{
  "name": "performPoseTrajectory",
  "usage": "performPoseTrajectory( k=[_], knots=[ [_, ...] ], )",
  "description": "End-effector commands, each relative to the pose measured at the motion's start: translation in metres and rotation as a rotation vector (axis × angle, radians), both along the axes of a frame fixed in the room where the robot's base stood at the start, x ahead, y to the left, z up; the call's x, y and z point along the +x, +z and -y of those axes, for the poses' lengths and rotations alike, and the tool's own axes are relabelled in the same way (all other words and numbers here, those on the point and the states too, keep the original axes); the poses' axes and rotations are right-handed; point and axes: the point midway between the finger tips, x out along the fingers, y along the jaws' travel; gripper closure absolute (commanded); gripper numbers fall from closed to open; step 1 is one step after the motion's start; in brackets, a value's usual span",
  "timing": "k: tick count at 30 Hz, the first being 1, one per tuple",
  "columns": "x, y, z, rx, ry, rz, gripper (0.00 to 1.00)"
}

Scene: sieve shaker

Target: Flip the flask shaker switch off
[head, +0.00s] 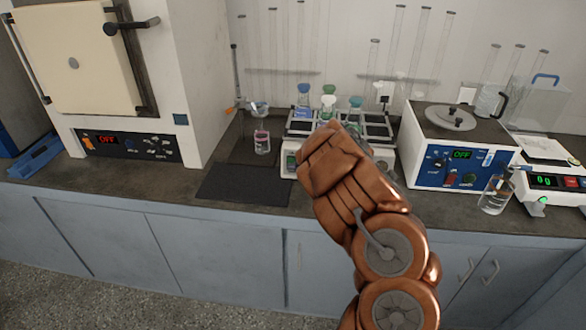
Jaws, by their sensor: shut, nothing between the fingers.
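The flask shaker (302,128) is a white bench unit with a dark top rack, near the middle of the counter in the head view. Several flasks with blue, green and white caps stand in it. A small lit green spot (291,161) shows at the left of its front. My copper arm covers the middle and right of that front, and I cannot make out the switch. My gripper (394,181) is mostly hidden behind the arm, close in front of the shaker's right part. Its fingers do not show clearly, and I cannot tell whether they touch the shaker.
A cream oven (84,48) reading OFF stands at left. A blue-fronted unit (462,168) with a round lid, also OFF, is close on the right. Beakers (261,142) (495,196) and a scale (556,181) stand nearby. A dark mat (240,190) lies left of the shaker.

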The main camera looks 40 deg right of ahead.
Motion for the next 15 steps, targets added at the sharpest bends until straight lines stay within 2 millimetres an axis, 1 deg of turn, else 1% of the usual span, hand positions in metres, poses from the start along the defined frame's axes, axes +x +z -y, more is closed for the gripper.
performPoseTrajectory(
  k=[10,15],
  knots=[
    [0.0,0.014,0.0,-0.001,0.0,0.001,1.0],
    [0.001,0.016,0.0,0.0,0.001,0.001,1.0]
  ],
)
